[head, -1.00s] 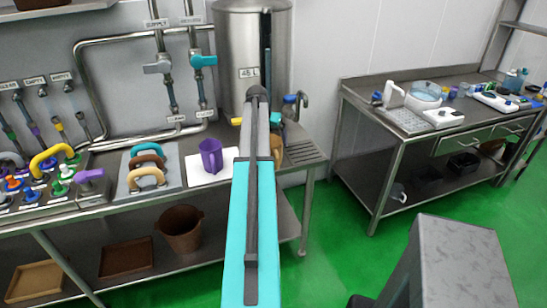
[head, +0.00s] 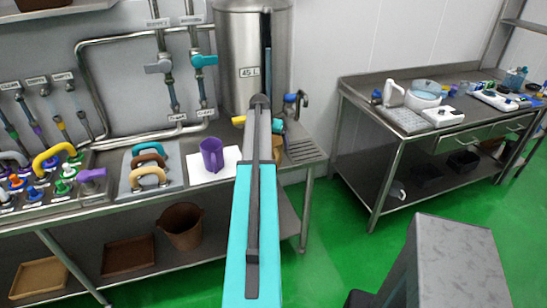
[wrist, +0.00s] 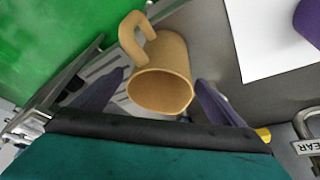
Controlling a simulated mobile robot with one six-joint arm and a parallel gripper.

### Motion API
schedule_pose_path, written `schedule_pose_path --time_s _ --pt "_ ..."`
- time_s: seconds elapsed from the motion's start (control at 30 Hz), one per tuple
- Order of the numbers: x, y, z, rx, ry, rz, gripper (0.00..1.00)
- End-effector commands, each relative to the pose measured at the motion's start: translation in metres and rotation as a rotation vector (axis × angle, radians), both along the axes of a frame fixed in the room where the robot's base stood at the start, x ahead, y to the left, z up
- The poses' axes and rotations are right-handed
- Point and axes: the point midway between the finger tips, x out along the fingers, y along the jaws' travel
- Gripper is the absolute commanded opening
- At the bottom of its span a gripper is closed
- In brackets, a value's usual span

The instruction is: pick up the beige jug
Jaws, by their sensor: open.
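The beige jug (wrist: 166,62) sits in the middle of the wrist view, with its open mouth towards my gripper and its handle at the upper left. My gripper (wrist: 160,84) is open, with one dark finger on each side of the jug. I cannot tell whether either finger touches it. In the head view a small part of the beige jug (head: 278,148) shows just right of my arm, on the steel bench; my arm hides most of it and the gripper.
A purple jug (head: 211,155) stands on a white sheet (head: 228,158) left of my arm. A large steel tank (head: 236,50) rises behind, with pipes to its left. A slotted drain (head: 305,150) lies to the right. A second bench (head: 375,83) stands farther right across the green floor.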

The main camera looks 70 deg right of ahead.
Motion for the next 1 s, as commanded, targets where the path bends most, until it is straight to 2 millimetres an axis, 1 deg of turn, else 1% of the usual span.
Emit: schedule_pose_path --time_s 0.07,0.3,0.37,0.4,0.43,0.77,1.0 --pt "0.0 0.0 0.0 0.0 0.0 0.0 0.93" --pt "-0.001 0.0 0.0 0.0 0.0 0.0 0.52" --pt "-0.001 0.0 0.0 0.0 0.0 0.0 0.42" --pt "-0.001 0.0 0.0 0.0 0.0 -0.001 0.35" --pt "-0.001 0.0 0.0 0.0 0.0 -0.001 0.33" --pt "-0.001 0.0 0.001 0.0 0.0 -0.001 0.33" --pt "-0.001 -0.001 0.011 -0.002 0.0 -0.001 0.33"
